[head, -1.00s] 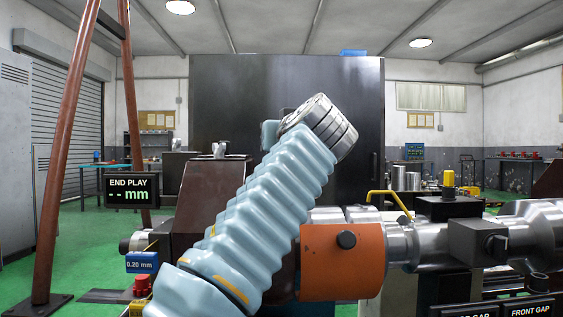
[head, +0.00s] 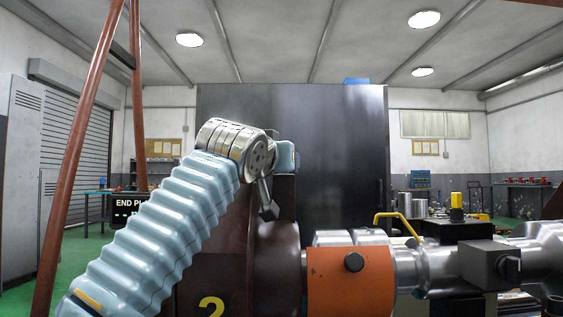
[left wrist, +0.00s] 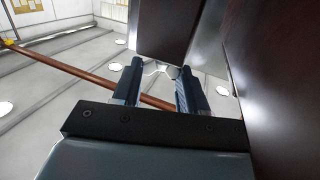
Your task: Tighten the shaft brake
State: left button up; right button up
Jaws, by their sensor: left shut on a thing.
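My left arm comes in from the lower left in the head view and reaches the top of a dark brown housing (head: 276,245). In the left wrist view my left gripper (left wrist: 157,70) has a small pale curved thing (left wrist: 158,67) between its fingertips; what it is I cannot tell. A grey lever-like part (head: 266,203) hangs just below my wrist, in front of the housing. Which part is the shaft brake I cannot tell. My right gripper is out of view.
A black block (head: 489,264) sits on the shaft at the right, near a yellow bent handle (head: 394,219). Brown gantry legs (head: 82,150) stand at the left. A tall dark cabinet (head: 330,140) stands behind. An end play display (head: 128,208) is mostly hidden by my arm.

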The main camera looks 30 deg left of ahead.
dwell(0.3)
pick_arm(q)
jog(key=o, duration=1.1)
jog(key=shift+c, duration=0.2)
jog(key=b+v, duration=0.3)
jog(key=v, duration=1)
jog(key=shift+s, duration=0.35)
jog(key=shift+d, duration=0.1)
jog(key=shift+c, duration=0.5)
